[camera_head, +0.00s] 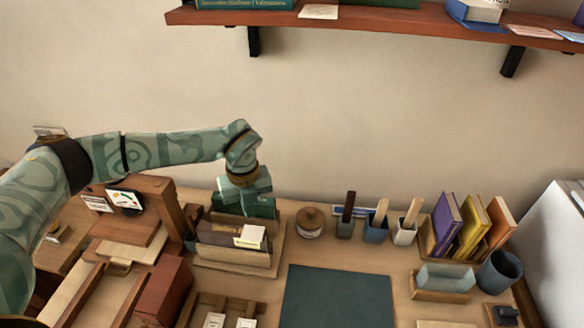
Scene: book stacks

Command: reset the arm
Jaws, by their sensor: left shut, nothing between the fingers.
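My left arm reaches in from the left, green with a swirling pattern, and bends down at the wrist. My left gripper (246,203) points down, shut and empty, above the back of the wooden book holder (232,265). A green book in that holder lies right behind or under the fingers, and I cannot tell whether they touch. Brown books (218,233) and a cream card (250,236) stand in the front of the holder. My right gripper is not in view.
A wooden shelf (400,22) on brackets hangs above. A dark mat (337,297) lies mid-desk. A round lidded jar (310,222), cups with wooden sticks and a rack of books (466,228) stand behind and right of it. Wooden boxes and a red block (165,290) crowd the left.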

